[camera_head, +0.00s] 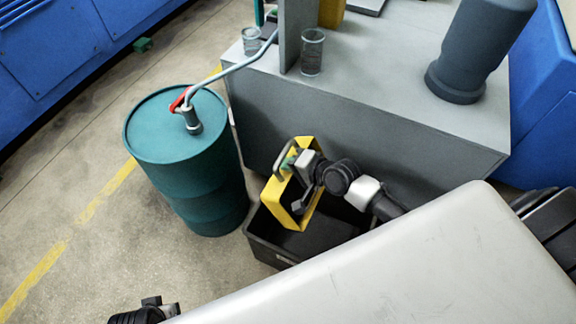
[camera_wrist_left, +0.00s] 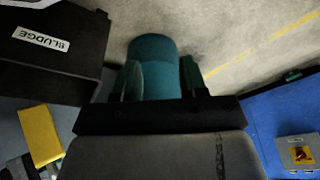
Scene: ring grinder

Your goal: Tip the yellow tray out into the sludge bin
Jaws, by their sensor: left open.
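The yellow tray (camera_head: 303,207) is tilted steeply on edge, over the black sludge bin (camera_head: 272,250) in the head view. Its lower end reaches down to the bin's opening; whether it touches the rim I cannot tell. My right gripper (camera_head: 291,163) is at the tray's upper end, by a grey handle, and appears shut on it. The tray's contents cannot be made out. In the left wrist view the bin (camera_wrist_left: 45,65) shows its sludge label, and a yellow part, likely the tray (camera_wrist_left: 40,135), is below it. My left gripper (camera_wrist_left: 160,80) is open and empty.
A green drum (camera_head: 180,150) with a pump and red lever stands left of the bin. A grey machine bench (camera_head: 390,110) with glass jars (camera_head: 312,52) is behind it. A blue machine (camera_head: 60,45) stands at upper left. The floor (camera_head: 110,250) at left is clear.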

